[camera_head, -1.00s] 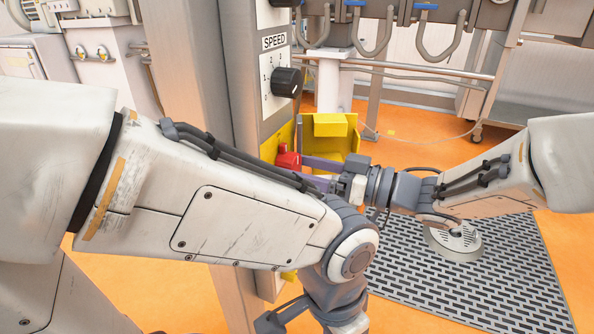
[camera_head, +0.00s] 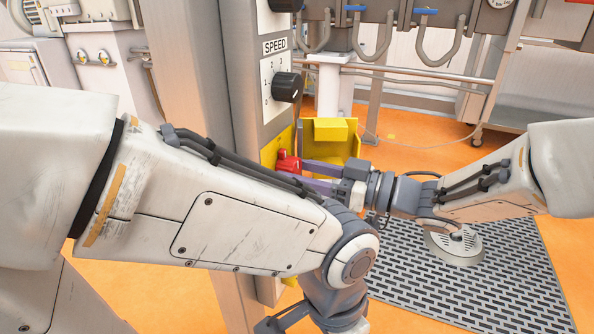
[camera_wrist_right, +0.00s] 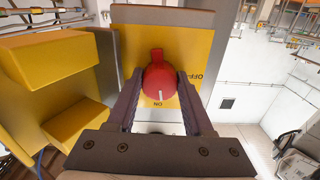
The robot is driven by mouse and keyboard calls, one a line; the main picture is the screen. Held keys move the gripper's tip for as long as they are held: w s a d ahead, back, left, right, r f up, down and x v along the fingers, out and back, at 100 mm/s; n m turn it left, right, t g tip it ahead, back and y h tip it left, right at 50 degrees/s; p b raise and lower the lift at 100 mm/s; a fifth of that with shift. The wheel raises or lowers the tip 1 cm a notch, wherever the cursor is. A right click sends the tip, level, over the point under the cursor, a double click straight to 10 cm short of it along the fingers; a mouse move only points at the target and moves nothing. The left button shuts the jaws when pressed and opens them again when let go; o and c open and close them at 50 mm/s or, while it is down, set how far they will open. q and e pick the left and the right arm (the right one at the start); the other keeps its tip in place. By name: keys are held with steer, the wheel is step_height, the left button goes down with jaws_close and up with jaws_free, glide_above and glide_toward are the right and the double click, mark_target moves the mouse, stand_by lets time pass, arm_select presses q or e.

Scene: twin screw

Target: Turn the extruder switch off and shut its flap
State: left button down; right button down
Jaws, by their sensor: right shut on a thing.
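The red switch knob (camera_head: 287,162) sits on a yellow plate (camera_head: 270,150) on the grey column. My right gripper (camera_head: 304,170) comes from the right, shut on the knob. In the right wrist view the knob (camera_wrist_right: 160,82) is between the two fingers. Its white mark points down at ON on the yellow plate (camera_wrist_right: 190,45); OFF is printed to the right. The yellow flap (camera_head: 346,142) stands open to the right of the knob; in the right wrist view the flap (camera_wrist_right: 50,55) is on the left.
A black SPEED dial (camera_head: 287,87) is on the column above the switch. A perforated floor mat (camera_head: 480,300) with a round metal base (camera_head: 455,248) lies to the right. Pipes and a metal bench stand behind. My left forearm hides the lower column.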

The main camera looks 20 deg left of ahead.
steer(key=n+b, duration=0.1)
steer(key=n, duration=0.3)
steer(key=shift+f+n, duration=0.1)
steer(key=shift+n, duration=0.2)
steer(key=n+b, duration=0.1)
steer(key=n, duration=0.2)
steer(key=shift+w+n+b, duration=0.1)
steer(key=shift+n+b, duration=0.2)
steer(key=shift+b, duration=0.05)
steer(key=n+b, duration=0.2)
steer(key=n, duration=0.2)
steer(key=shift+b, duration=0.4)
steer(key=shift+n+b, duration=1.2)
steer(key=shift+n, duration=0.7)
steer(key=shift+c, duration=1.5)
jaws_free()
steer(key=shift+r, duration=0.2)
